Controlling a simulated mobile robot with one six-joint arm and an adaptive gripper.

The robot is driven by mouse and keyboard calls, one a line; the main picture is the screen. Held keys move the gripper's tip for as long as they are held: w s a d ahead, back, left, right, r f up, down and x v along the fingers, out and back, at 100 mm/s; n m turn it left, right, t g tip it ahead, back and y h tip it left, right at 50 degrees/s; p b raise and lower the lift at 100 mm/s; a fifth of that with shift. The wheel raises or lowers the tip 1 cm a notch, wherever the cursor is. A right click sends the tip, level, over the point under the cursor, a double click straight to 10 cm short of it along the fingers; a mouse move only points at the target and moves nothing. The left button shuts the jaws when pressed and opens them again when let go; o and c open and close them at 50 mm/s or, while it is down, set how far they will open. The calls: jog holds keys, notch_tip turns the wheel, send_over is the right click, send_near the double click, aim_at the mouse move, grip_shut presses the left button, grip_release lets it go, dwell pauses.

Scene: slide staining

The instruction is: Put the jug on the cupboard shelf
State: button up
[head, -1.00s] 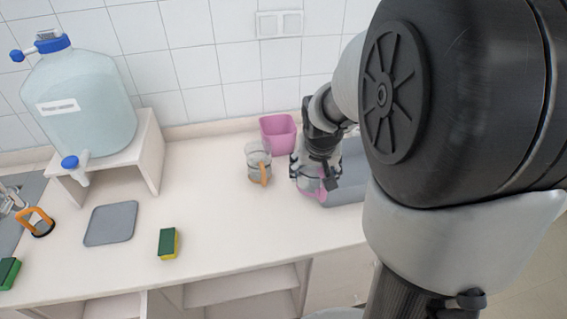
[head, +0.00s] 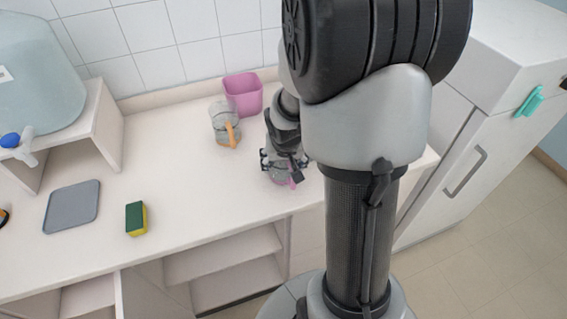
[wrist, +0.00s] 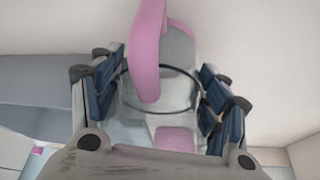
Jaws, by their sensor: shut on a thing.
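A clear jug with a pink handle (wrist: 150,55) is held between the two finger pads of my gripper (wrist: 160,95) in the wrist view. In the head view my gripper (head: 284,160) is over the right part of the counter, near its front edge. Only a little of the jug's pink shows below it, so its height above the counter is hard to tell. The open cupboard (head: 175,275) is under the counter, with a pale shelf (head: 222,255) inside, below and left of my gripper.
A second clear jug with an orange handle (head: 226,128) stands by a pink bin (head: 243,92) at the wall. A sponge (head: 136,218) and grey mat (head: 72,206) lie left. A water tank (head: 40,85) sits on a stand. A white fridge-like cabinet (head: 470,150) is at right.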

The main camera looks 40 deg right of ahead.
jog(key=shift+f, duration=0.15)
jog(key=o, duration=1.4)
